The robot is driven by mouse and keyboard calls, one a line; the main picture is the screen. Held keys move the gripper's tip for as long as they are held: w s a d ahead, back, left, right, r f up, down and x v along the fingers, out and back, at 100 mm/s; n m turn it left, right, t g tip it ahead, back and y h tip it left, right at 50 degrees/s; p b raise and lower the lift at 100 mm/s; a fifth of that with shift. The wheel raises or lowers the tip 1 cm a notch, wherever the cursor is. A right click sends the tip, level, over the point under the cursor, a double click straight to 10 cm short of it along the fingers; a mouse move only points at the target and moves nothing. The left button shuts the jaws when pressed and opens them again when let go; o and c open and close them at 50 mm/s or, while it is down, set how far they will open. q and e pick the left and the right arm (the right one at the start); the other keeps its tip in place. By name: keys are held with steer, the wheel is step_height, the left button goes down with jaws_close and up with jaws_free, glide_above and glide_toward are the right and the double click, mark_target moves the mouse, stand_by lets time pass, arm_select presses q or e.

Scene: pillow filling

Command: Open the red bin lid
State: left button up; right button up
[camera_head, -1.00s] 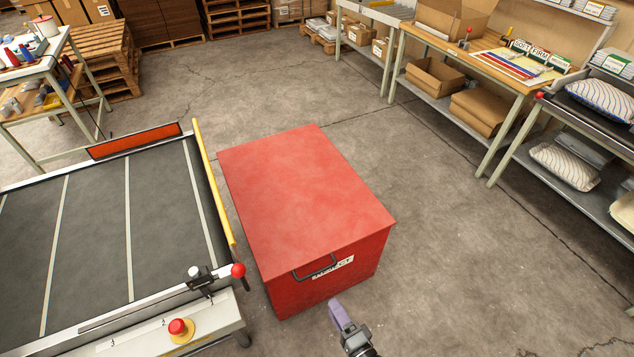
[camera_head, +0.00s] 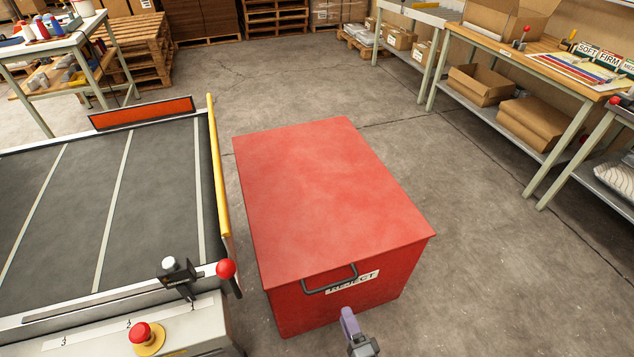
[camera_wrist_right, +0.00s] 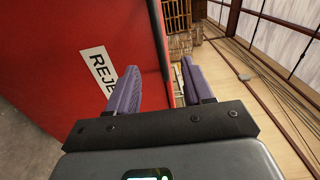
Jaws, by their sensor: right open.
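The red bin (camera_head: 380,295) stands on the floor with its flat red lid (camera_head: 320,195) shut. A dark handle (camera_head: 330,281) sits at the lid's front edge, above a white REJECT label (camera_head: 352,282). My right gripper (camera_head: 349,318) is just in front of the bin's front face, below the handle and label. In the right wrist view the gripper (camera_wrist_right: 158,88) is open, with two purple fingers apart and nothing between them. The red bin front (camera_wrist_right: 75,50) and part of its label (camera_wrist_right: 99,76) show to the left there. The handle is out of the wrist view. My left gripper is not in view.
A grey conveyor table (camera_head: 120,200) with a yellow rail (camera_head: 218,165) and a red-knobbed lever (camera_head: 226,269) stands close to the bin's left. A workbench (camera_head: 545,72) stands at the right. Open concrete floor (camera_head: 470,240) lies between bin and bench.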

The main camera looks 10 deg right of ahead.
mark_target(333, 285)
steer(key=b+x, duration=0.6)
steer(key=x, duration=0.4)
steer(key=shift+f+b, duration=0.25)
steer(key=shift+b, duration=0.15)
steer(key=shift+w+a+r, duration=0.15)
steer(key=shift+w, duration=0.25)
steer(key=shift+c, duration=0.3)
steer(key=shift+r, duration=0.1)
steer(key=shift+c, duration=1.1)
steer(key=c, duration=0.5)
jaws_close()
